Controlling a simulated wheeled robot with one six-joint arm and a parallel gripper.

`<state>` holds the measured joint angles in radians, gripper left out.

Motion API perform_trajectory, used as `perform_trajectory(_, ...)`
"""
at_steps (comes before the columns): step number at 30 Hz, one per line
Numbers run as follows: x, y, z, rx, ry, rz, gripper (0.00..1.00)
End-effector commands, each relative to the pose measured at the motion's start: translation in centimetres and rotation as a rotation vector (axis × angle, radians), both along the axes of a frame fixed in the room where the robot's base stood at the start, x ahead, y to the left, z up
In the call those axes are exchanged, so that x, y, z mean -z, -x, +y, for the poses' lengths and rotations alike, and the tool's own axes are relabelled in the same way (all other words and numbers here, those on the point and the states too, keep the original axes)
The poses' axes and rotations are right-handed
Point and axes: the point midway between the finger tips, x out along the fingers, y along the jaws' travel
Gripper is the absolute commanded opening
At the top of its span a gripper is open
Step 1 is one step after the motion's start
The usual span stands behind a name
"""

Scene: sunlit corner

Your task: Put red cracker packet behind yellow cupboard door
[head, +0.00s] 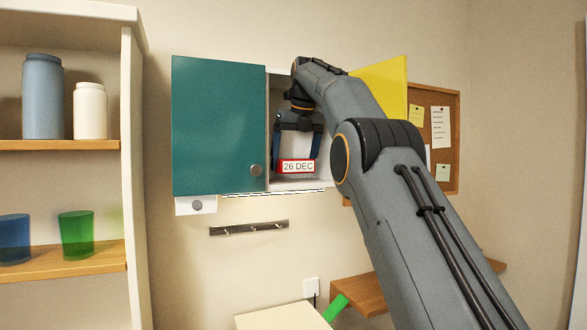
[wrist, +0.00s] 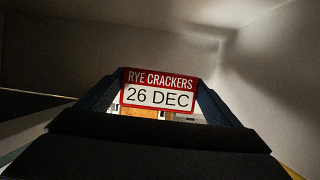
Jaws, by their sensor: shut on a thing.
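The red cracker packet (head: 298,167) shows a white panel reading "26 DEC". In the wrist view the packet (wrist: 158,91) also reads "RYE CRACKERS". My gripper (head: 297,160) is shut on the packet, with one finger at each side, inside the open cupboard compartment. The packet is close above the compartment floor (head: 300,185); I cannot tell whether it touches. The yellow cupboard door (head: 385,84) stands open to the right, partly hidden behind my arm. The wrist view shows the dim compartment walls (wrist: 270,60).
A shut teal door (head: 217,125) covers the cupboard's left side. A hook rail (head: 249,228) is below. A cork board (head: 440,140) hangs at right. Shelves at left hold jars (head: 43,97) and cups (head: 76,235). A wooden ledge (head: 360,293) is lower right.

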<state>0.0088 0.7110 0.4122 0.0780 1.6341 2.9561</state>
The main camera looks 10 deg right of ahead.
Motion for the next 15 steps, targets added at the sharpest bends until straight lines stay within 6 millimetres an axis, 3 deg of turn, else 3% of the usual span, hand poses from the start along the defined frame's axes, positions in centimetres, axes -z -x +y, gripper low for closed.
perform_trajectory(9, 2.1, 0.2, 0.0, -0.001, 0.001, 0.001, 0.59)
perform_trajectory(15, 2.5, 0.2, 0.0, -0.001, 0.000, -0.001, 0.59)
